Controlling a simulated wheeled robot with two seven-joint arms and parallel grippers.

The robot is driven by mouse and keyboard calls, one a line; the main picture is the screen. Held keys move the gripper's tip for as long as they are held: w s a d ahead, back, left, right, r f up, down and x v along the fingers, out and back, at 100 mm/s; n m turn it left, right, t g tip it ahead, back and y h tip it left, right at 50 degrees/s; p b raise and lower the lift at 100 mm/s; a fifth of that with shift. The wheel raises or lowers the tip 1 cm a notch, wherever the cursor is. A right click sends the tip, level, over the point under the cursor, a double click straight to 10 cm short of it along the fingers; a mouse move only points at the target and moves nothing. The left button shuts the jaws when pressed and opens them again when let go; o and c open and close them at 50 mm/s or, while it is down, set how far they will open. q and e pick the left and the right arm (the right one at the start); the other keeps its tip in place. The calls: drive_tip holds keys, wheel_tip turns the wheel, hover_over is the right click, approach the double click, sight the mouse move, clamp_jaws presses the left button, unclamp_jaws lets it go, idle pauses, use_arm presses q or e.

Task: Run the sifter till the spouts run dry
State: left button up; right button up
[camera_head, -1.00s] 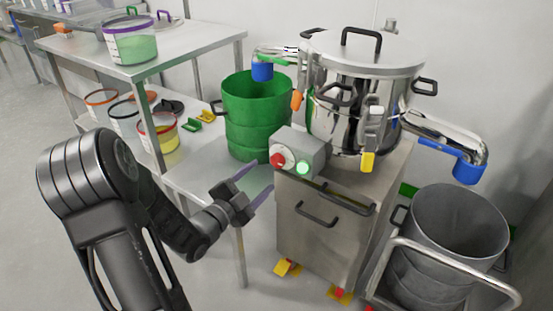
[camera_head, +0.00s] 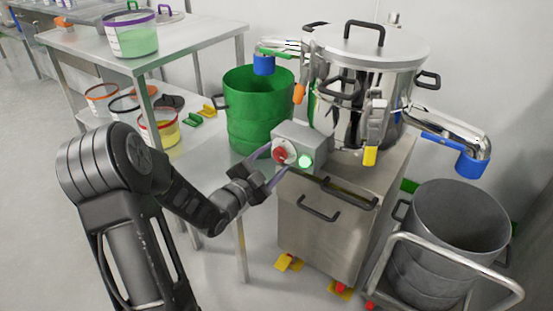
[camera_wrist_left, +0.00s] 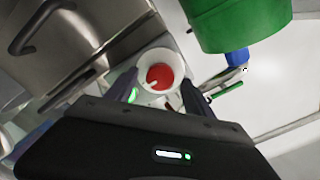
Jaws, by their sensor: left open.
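The sifter (camera_head: 350,95) is a round steel vessel with a lid, on a steel cabinet (camera_head: 325,230). Its control box (camera_head: 300,143) carries a red knob (camera_head: 284,152) and a lit green button (camera_head: 305,161). The knob, on a pale round plate, also shows in the left wrist view (camera_wrist_left: 160,77), between my fingers. My left gripper (camera_head: 268,167) is open just in front of the knob; contact cannot be told. One blue-ended spout (camera_head: 264,64) is above the green drum (camera_head: 258,110), the other (camera_head: 471,163) above the grey drum (camera_head: 452,232). My right gripper is not in view.
A steel table (camera_head: 150,50) at left holds a purple-rimmed tub (camera_head: 130,38). Several tubs and small yellow and green parts lie on its lower shelf. A tubular cart handle (camera_head: 450,258) fronts the grey drum. Floor at far left is clear.

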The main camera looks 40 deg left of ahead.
use_arm(q)
drive_tip(key=shift+w, duration=0.9)
drive_tip(key=shift+c, duration=0.4)
clamp_jaws()
